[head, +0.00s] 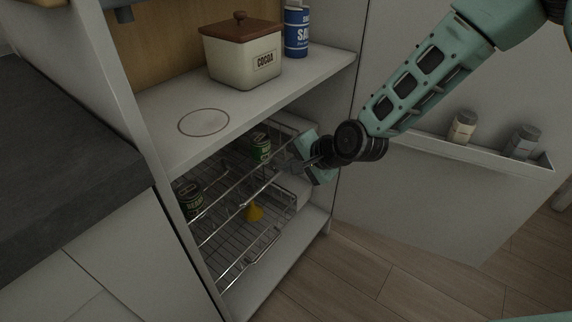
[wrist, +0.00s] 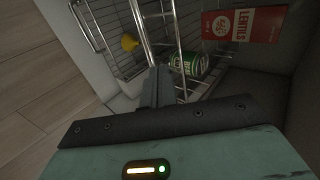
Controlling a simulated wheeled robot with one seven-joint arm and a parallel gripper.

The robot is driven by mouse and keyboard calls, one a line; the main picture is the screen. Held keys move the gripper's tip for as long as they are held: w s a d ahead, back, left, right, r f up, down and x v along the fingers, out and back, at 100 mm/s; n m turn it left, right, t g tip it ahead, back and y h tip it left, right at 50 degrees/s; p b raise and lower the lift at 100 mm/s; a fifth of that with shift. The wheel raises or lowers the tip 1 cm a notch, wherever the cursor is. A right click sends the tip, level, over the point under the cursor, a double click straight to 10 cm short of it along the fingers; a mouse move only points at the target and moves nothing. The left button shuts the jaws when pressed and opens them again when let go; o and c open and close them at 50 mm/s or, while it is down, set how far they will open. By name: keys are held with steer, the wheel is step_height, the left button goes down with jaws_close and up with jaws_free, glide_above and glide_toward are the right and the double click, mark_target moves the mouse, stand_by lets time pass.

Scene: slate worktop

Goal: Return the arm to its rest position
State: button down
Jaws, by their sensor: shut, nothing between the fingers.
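My arm reaches down from the upper right in the head view, to the open cabinet below the shelf. My gripper (head: 308,162) is at the right side of the upper wire basket (head: 225,187). In the wrist view its fingers (wrist: 157,86) are together, with nothing between them. They overlap the chrome rails of the basket (wrist: 146,35); whether they touch is unclear. A green can (wrist: 189,63) lies in the basket just beyond the fingers; it also shows in the head view (head: 260,143).
A cocoa canister (head: 243,58) and blue salt tin (head: 296,32) stand on the shelf (head: 160,105). A dark can (head: 188,197), yellow funnel (head: 253,212) and red lentils box (wrist: 243,25) are inside. The open door's rack (head: 480,154) holds two jars. Floor is clear below.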

steer(key=s+d+r+n+g+h+p, duration=0.15)
steer(key=s+d+r+n, duration=0.3)
steer(key=s, duration=0.55)
steer(key=s+d+r+n+g+h, duration=0.2)
steer(key=s+d+r+n+h, duration=0.15)
steer(key=s+r+n, duration=0.45)
steer(key=s+d+r+n+g+h, duration=0.25)
steer(key=s+d, duration=0.25)
steer(key=s, duration=0.7)
step_height(320, 180, up, 22)
steer(key=p, duration=2.2)
steer(key=shift+w+a+y, duration=0.2)
steer(key=shift+w+y, duration=0.15)
steer(key=shift+f, duration=0.1)
